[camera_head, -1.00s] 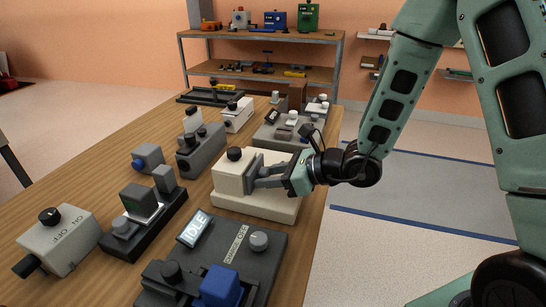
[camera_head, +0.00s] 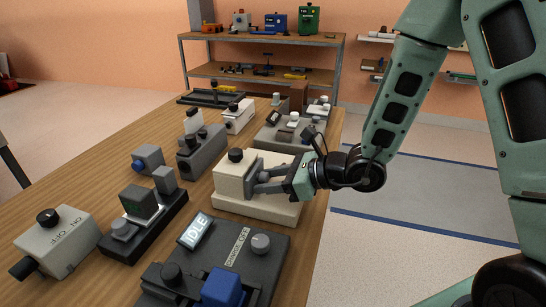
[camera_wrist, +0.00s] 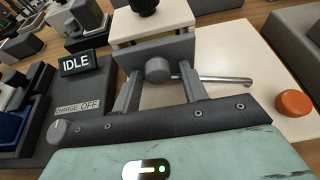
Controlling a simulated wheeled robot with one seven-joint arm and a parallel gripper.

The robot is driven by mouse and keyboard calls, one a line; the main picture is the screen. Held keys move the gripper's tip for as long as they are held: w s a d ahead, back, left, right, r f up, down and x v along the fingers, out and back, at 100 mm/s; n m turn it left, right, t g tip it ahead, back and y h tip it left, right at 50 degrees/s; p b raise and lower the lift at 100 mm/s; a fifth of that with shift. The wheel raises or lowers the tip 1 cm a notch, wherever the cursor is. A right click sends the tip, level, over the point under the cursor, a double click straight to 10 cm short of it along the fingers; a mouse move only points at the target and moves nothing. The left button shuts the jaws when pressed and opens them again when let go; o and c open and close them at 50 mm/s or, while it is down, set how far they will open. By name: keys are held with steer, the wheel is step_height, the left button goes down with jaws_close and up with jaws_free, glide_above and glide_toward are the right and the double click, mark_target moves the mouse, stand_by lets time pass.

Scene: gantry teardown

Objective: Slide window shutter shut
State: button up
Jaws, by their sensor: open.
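The cream window unit (camera_head: 265,205) stands near the table's right edge, with a cream block and a black knob (camera_head: 236,155) on top. In the wrist view, a grey shutter plate (camera_wrist: 150,52) with a round grey knob (camera_wrist: 158,70) sits against the cream block's front. A metal rod (camera_wrist: 225,79) runs to the right of the knob. My gripper (camera_head: 260,181) is open, with one finger on each side of the grey knob; it also shows in the wrist view (camera_wrist: 159,82). I cannot tell whether the fingers touch the knob.
An orange button (camera_wrist: 295,103) is at the right in the wrist view. A dark charger unit with an IDLE display (camera_head: 195,231) is in front. A grey ON/OFF box (camera_head: 58,238) and several other devices fill the table. The floor right of the table is clear.

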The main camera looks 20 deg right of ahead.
steer(key=s+d+p, duration=0.1)
steer(key=p, duration=0.1)
steer(key=s+d+r+p, duration=0.1)
steer(key=s+p, duration=0.1)
steer(key=shift+d, duration=0.4)
steer(key=s+d+p, duration=0.1)
steer(key=d+p, duration=0.1)
steer(key=p, duration=0.2)
steer(key=shift+f, duration=0.1)
steer(key=shift+s+d+f+p, duration=0.15)
steer(key=shift+s+f+p, duration=0.15)
steer(key=shift+p, duration=0.2)
